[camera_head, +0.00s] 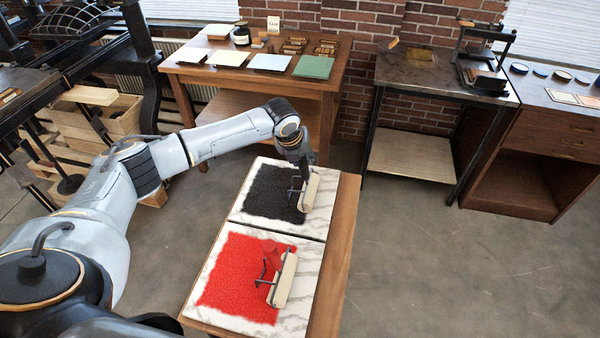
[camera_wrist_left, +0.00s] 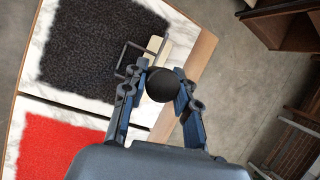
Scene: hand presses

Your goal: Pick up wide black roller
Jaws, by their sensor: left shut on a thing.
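The roller (camera_head: 309,192) on the black-inked side shows a pale cream bar and a thin dark wire frame. It is at the right edge of the black ink patch (camera_head: 268,192) on a marble slab (camera_head: 245,220). My left gripper (camera_head: 300,168) reaches down to it from above. In the left wrist view the left gripper's fingers (camera_wrist_left: 160,88) are closed around a round dark knob, apparently the roller's handle end. The roller's pale bar and wire frame (camera_wrist_left: 130,57) show just beyond it. Whether the roller touches the slab is unclear.
A second roller (camera_head: 284,280) with a cream bar lies at the right edge of the red ink patch (camera_head: 240,280). Both slabs rest on a wooden table (camera_head: 338,240). A paper table (camera_head: 325,85) stands behind, a press (camera_head: 483,65) at back right. Floor to the right is clear.

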